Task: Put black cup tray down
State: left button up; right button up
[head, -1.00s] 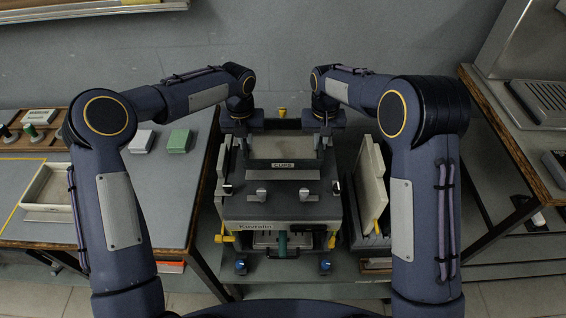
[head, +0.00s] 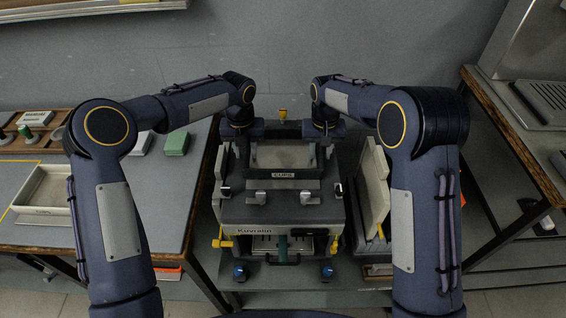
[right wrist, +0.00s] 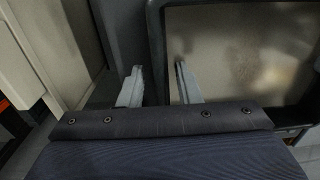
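The black cup tray (head: 284,185), with a CUPS label on its front and a pale floor, lies level over the top of the boiler machine (head: 283,212). Whether its whole underside touches the machine cannot be seen. My left gripper (head: 242,146) is at the tray's left side; its fingers are too small to judge. My right gripper (head: 326,144) is at the tray's right side. In the right wrist view, the fingers of this gripper (right wrist: 159,80) stand apart on either side of the tray's dark side wall (right wrist: 156,45), with narrow gaps showing.
Pale upright panels (head: 374,195) stand close on the machine's right. A side table on the left bears a cream tray (head: 43,211) and a green block (head: 177,143). A wood-edged table (head: 520,150) stands at the right. The wall is behind the machine.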

jog(key=shift+r, duration=0.15)
pick_arm(q)
notch_tip(320, 180, up, 12)
jog(key=shift+f, duration=0.15)
pick_arm(e)
notch_tip(320, 180, up, 12)
dwell(0.3)
dwell(0.3)
